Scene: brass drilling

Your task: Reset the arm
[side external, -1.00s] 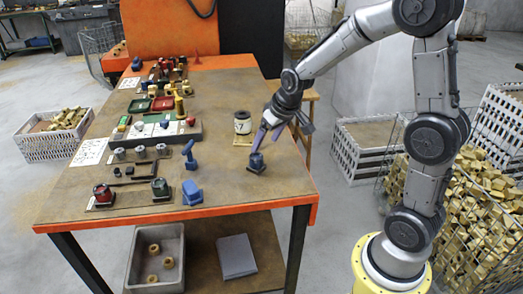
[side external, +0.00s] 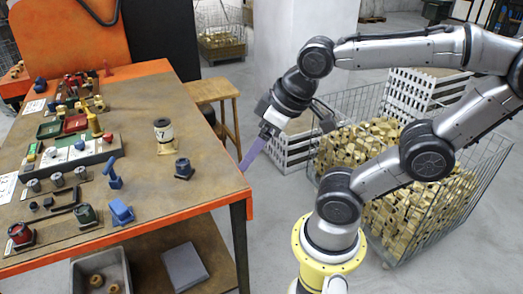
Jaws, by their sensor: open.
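My gripper (side external: 256,148) is beyond the right edge of the workbench (side external: 185,110), pointing down and to the left. A long purple finger shows clearly; the other finger is hard to make out. The gripper is open, and nothing shows between its fingers.
A wooden stool (side external: 211,92) is behind the bench. A wire basket of brass parts (side external: 400,180) is behind my arm.

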